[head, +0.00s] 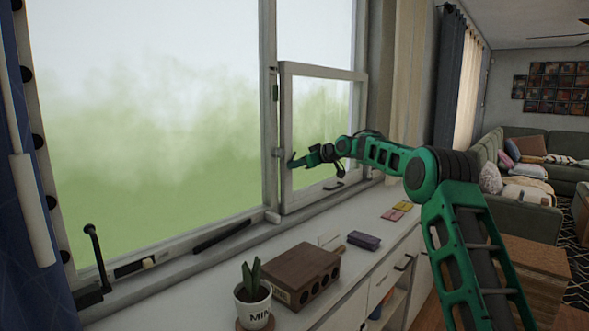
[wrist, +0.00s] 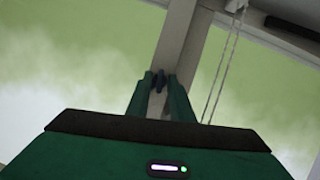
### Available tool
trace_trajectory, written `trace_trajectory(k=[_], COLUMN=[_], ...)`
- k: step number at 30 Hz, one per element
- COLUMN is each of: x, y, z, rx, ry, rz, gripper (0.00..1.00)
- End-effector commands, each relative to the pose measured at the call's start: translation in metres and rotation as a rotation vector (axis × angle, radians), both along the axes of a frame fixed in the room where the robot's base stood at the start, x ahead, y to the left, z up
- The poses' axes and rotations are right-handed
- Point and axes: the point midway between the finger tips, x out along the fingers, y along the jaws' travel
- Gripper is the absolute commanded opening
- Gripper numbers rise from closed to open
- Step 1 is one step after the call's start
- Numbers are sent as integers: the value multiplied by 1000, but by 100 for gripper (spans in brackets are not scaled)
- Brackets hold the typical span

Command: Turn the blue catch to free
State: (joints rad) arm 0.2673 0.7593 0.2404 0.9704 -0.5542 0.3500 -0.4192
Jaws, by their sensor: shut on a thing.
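The blue catch (wrist: 154,82) is a small dark blue piece on the pale window frame post (wrist: 174,45). In the wrist view it sits between the fingertips of my green gripper (wrist: 159,78), which is shut on it. The catch is too small and too covered by the fingers to make out there. Which way the catch is turned is hard to tell.
Below the window runs a white counter (head: 225,277). On it are a brown box with round holes (head: 301,271), a potted plant (head: 253,293), a small purple box (head: 364,240) and coloured cards (head: 397,211). A cord (wrist: 220,70) hangs near the gripper's right finger.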

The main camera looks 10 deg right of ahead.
Motion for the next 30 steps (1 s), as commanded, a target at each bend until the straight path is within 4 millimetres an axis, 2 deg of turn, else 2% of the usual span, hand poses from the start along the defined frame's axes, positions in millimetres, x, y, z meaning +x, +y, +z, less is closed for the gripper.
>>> trace_trajectory(k=[1, 12, 27, 28, 30], x=[0, 1, 1, 1, 2], y=[-1, -2, -3, -3, -3], z=[-5, -5, -5, -5, -5], rx=[23, 133, 146, 146, 146], ry=[25, 106, 116, 116, 114], rz=[0, -1, -3, -3, -3], gripper=[0, 0, 0, 23, 38])
